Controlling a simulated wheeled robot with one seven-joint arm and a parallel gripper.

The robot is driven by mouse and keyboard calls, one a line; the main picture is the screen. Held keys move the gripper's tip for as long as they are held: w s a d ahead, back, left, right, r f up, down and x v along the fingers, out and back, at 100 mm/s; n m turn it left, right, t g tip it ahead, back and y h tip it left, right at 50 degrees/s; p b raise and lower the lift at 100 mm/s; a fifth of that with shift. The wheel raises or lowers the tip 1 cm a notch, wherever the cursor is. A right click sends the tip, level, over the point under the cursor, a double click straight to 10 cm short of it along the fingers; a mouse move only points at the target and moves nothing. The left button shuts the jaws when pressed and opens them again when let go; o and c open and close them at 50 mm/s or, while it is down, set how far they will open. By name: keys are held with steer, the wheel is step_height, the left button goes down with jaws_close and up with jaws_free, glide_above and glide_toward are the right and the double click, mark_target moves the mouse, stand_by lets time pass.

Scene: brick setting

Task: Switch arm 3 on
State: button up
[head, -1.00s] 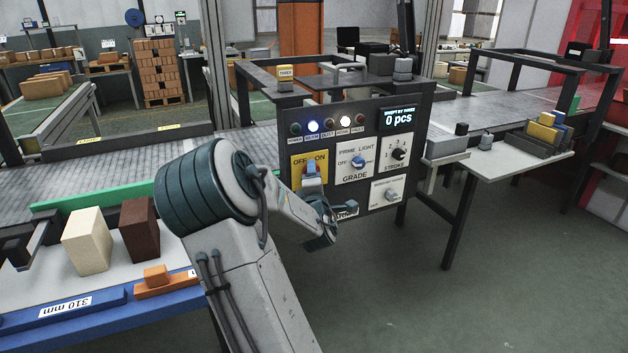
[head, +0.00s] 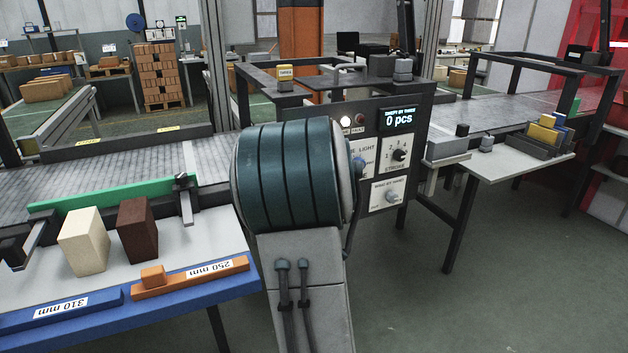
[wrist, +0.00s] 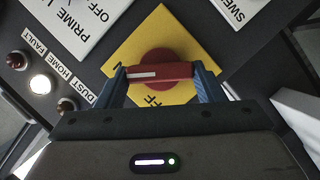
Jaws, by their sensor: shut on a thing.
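The dark control panel (head: 414,140) stands beyond my arm in the head view, which hides its left part and my gripper. In the wrist view a yellow plate (wrist: 140,42) carries a red rotary switch (wrist: 172,72) with a white stripe on the left half of its handle. The word OFF shows partly on the plate below the handle; the rest of the lettering is mostly covered. My gripper (wrist: 160,70) is shut on the red switch handle, with one blue finger at each end of it.
The stroke dial (head: 398,154) and the display reading 0 pcs (head: 397,118) are on the panel's right. In the wrist view the HOME lamp (wrist: 40,84) glows white. A cream block (head: 84,240) and a brown block (head: 139,229) stand on the table at left.

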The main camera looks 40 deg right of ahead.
steer(key=shift+m, duration=0.4)
stand_by(0.3)
steer(key=o, duration=1)
steer(key=v, duration=1.3)
steer(key=shift+s+r, duration=0.35)
steer(key=shift+s, duration=0.05)
